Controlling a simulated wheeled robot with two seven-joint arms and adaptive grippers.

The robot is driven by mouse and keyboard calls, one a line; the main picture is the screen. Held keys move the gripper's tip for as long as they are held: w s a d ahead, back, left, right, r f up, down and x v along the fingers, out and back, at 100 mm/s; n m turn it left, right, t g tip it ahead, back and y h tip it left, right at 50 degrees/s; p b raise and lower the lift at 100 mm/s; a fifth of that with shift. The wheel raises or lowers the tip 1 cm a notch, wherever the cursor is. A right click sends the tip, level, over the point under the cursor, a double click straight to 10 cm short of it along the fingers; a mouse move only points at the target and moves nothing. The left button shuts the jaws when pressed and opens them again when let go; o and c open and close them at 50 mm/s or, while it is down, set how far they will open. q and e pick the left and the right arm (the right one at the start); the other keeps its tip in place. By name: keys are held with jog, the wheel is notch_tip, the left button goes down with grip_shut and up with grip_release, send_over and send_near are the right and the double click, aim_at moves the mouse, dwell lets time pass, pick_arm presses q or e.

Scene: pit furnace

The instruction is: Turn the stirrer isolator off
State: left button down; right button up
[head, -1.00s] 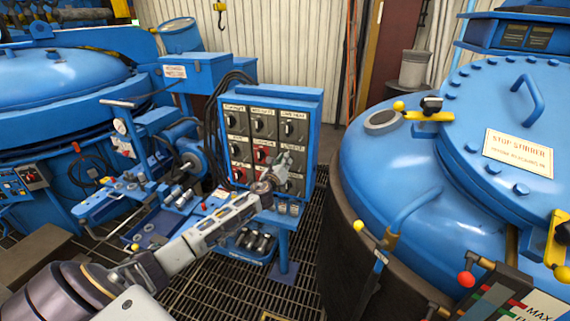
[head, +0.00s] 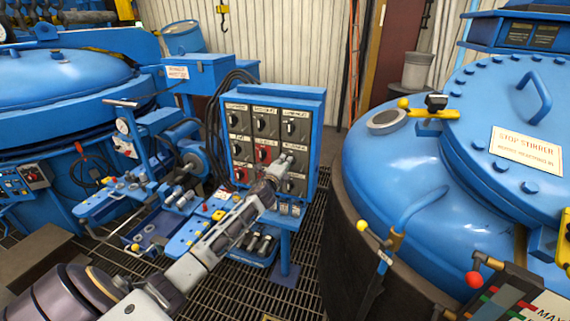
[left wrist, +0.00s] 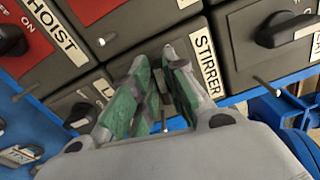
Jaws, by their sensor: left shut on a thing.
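The grey-fronted switch panel (head: 318,130) stands in the middle of the head view, in a blue housing with rows of rotary isolators. My left gripper (head: 286,160) is at its right column, near the lower rows. In the left wrist view the white STIRRER label (left wrist: 206,62) lies just right of the gripper (left wrist: 163,95). The green-padded fingers are close together over the switch beside that label, shut on its handle. The fingers hide most of the handle, so its setting cannot be read. My right gripper is not in view.
A red-fronted isolator with a HOIST label (left wrist: 52,38) and a dark isolator knob (left wrist: 288,30) sit close around the fingers. A large blue furnace vessel (head: 400,185) stands to the right. A blue bench with small parts (head: 150,235) stands left of the panel.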

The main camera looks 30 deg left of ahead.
pick_arm(q)
jog(key=shift+f+n, duration=0.15)
jog(key=shift+n, duration=0.75)
jog(key=c, duration=1.4)
grip_release()
jog(key=shift+c, duration=0.2)
jog(key=v, duration=1.2)
jog(key=shift+a, duration=0.1)
jog(key=shift+n, duration=0.5)
